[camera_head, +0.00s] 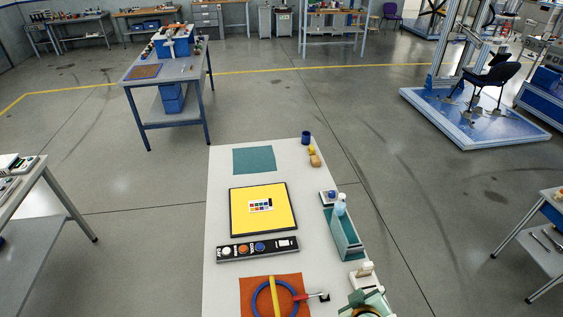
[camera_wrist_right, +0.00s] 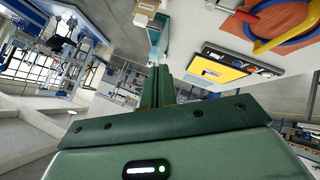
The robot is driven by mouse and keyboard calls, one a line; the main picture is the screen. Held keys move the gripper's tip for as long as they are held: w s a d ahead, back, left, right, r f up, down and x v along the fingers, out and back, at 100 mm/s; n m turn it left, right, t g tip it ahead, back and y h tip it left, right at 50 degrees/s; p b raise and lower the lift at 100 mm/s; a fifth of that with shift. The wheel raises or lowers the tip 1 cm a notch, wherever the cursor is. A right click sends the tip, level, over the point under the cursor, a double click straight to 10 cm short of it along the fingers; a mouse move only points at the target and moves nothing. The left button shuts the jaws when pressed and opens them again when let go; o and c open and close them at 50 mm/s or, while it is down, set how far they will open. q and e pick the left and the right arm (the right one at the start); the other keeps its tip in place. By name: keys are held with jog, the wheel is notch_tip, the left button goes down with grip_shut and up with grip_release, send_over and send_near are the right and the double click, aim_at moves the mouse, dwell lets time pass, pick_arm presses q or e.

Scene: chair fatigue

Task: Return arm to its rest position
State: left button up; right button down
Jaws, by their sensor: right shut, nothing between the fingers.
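My right gripper (camera_wrist_right: 160,72) shows in the right wrist view. Its green fingers are together with nothing between them. They point away over the scene beside the white-topped table (camera_head: 220,200), clear of any object as far as I can tell. In the head view a green part of my right arm shows at the bottom right, by the table's right edge, partly cut off by the frame. My left gripper and left arm are not in either view.
On the table lie a yellow board (camera_head: 275,219), a black strip with knobs (camera_head: 232,251), an orange mat (camera_head: 248,288) with a blue ring (camera_head: 257,298), and a teal tray (camera_head: 348,247) holding a bottle (camera_head: 340,207). A blue cup (camera_head: 306,138) stands at the far end.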

jog(key=s+d+r+n+g+h, duration=0.1)
jog(key=s+d+r, duration=0.45)
jog(key=r, duration=0.35)
jog(key=s+d+r+g+h, duration=0.2)
jog(key=s+d+r, duration=0.2)
jog(key=s+r, duration=0.4)
jog(key=s+a+f+g+y+b, duration=0.2)
jog(key=f+b, duration=0.7)
jog(key=f, duration=1.4)
jog(key=s+a+f+g+y+b, duration=0.1)
jog(key=s+a+f+y+b, duration=0.15)
jog(key=f+b, duration=1.3)
jog(key=s+f+m+g+b, duration=0.1)
jog(key=s+f+b, duration=0.1)
jog(key=s+f, duration=0.4)
jog(key=s+f+m+g+b, duration=0.1)
jog(key=s+f, duration=0.5)
jog(key=f, duration=1.1)
jog(key=s+f+m+g+b, duration=0.1)
jog(key=s+f+b, duration=0.2)
jog(key=s+f, duration=0.3)
notch_tip(320, 180, down, 5)
jog(key=shift+s+f, duration=0.15)
jog(key=shift+s, duration=0.25)
jog(key=shift+a+y, duration=0.1)
jog(key=shift+y, duration=0.15)
